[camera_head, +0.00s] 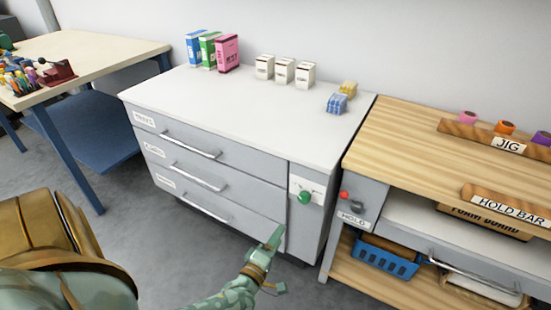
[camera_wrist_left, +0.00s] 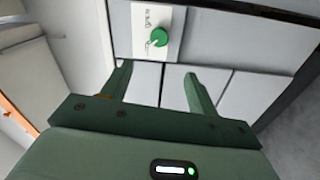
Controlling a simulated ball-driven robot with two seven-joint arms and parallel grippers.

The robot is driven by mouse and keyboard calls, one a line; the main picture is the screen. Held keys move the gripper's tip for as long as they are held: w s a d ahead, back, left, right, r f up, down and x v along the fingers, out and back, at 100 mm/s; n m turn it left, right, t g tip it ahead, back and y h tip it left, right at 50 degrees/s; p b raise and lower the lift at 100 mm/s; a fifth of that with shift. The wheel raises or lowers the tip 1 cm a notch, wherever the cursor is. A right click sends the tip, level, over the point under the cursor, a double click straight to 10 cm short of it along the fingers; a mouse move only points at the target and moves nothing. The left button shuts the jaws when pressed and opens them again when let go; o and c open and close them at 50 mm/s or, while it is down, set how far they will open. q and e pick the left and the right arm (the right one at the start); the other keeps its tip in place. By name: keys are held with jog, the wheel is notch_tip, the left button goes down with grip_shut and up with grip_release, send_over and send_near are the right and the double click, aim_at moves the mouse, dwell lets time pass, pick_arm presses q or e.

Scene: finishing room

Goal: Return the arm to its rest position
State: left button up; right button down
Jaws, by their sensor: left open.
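My left gripper (camera_head: 274,238) is in the lower middle of the head view, in front of the lower right part of the grey drawer cabinet (camera_head: 308,240). In the left wrist view its two green fingers (camera_wrist_left: 158,70) are apart with nothing between them. A green knob (camera_head: 304,197) on a white plate sits on the cabinet's narrow right panel, above and right of the gripper. The knob also shows beyond the fingertips in the left wrist view (camera_wrist_left: 159,37), apart from them. My right gripper is in neither view.
Three drawers with bar handles (camera_head: 190,145) look shut. Boxes and cartons (camera_head: 284,71) stand on the cabinet top. A wooden bench (camera_head: 425,140) with a blue basket (camera_head: 385,262) is at the right. A table (camera_head: 75,50) is at the left. Grey floor (camera_head: 135,205) is clear before the cabinet.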

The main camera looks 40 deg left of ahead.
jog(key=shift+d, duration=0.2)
pick_arm(q)
jog(key=s+d+f+m+g+h+p, duration=0.1)
jog(key=s+d+f+m+g+h, duration=0.2)
jog(key=s+f+m, duration=0.4)
jog(key=s+d+f+m+g+h+p, duration=0.1)
jog(key=s+d+f+m+g+h, duration=0.1)
jog(key=s+f+m+g, duration=0.5)
jog(key=s+d+f+m+g+p, duration=0.1)
jog(key=s+f+m+g+p, duration=0.1)
jog(key=s, duration=0.9)
jog(key=s+d+f+m+g+p, duration=0.2)
jog(key=s+m+g, duration=0.1)
jog(key=s, duration=0.8)
jog(key=s+d+f+m+g+p, duration=0.1)
jog(key=s+f+m+g+p, duration=0.1)
jog(key=s, duration=1)
jog(key=shift+d+f+m+g+y, duration=0.2)
jog(key=shift+d+m+g+y, duration=0.1)
jog(key=shift+m, duration=0.6)
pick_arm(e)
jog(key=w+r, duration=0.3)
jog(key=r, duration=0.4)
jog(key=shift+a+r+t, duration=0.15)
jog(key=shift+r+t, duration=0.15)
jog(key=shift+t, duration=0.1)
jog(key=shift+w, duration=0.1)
